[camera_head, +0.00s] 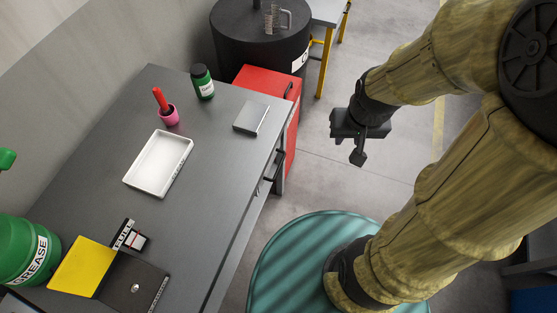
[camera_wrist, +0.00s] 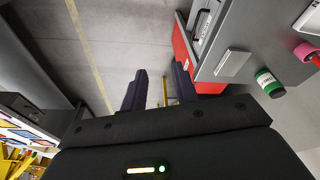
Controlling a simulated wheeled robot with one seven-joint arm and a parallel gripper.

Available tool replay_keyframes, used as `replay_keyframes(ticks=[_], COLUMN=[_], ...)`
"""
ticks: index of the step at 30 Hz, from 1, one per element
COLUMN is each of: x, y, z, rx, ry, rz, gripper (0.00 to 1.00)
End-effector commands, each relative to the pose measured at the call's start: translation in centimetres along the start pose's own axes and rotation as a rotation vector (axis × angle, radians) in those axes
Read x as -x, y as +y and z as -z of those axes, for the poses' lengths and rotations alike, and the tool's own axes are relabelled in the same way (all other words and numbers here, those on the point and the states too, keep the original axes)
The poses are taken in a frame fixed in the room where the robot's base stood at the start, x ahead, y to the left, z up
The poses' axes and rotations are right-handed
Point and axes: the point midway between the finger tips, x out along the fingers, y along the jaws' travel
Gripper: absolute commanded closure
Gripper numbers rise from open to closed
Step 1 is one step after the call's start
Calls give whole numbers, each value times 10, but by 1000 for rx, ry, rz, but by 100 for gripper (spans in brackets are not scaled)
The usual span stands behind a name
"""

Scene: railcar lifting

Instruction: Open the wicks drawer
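The grey workbench (camera_head: 215,150) stands at left in the head view. Dark drawer handles (camera_head: 273,178) show on its right front edge, seen steeply from above. In the wrist view a light grey drawer front (camera_wrist: 207,22) with a handle shows at upper right. I cannot read any label, so I cannot tell which drawer is the wicks drawer. I see no drawer clearly pulled out. My gripper (camera_head: 350,143) hangs in free air to the right of the bench, apart from the handles. In the wrist view my gripper (camera_wrist: 160,75) has its fingers apart, with nothing between them.
On the bench are a white tray (camera_head: 159,163), a green bottle (camera_head: 203,84), a pink cup (camera_head: 168,116) and a grey block (camera_head: 251,118). A red cabinet (camera_head: 266,82) and a black drum (camera_head: 262,42) stand at the bench's far end. Bare floor (camera_head: 340,185) lies beside the bench.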

Motion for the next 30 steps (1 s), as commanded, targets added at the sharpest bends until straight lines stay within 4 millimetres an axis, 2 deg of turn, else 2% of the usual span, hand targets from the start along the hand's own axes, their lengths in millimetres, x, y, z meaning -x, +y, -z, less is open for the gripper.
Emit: replay_keyframes(ticks=[7,11,14,22,30], x=[-1,-14,-38,-139,-240], y=[0,5,12,45,50], z=[0,6,19,79,122], rx=[-1,-10,-25,-96,-151], ry=[1,21,67,293,471], rz=[0,-12,-30,-27,158], gripper=[70,70,70,70,70])
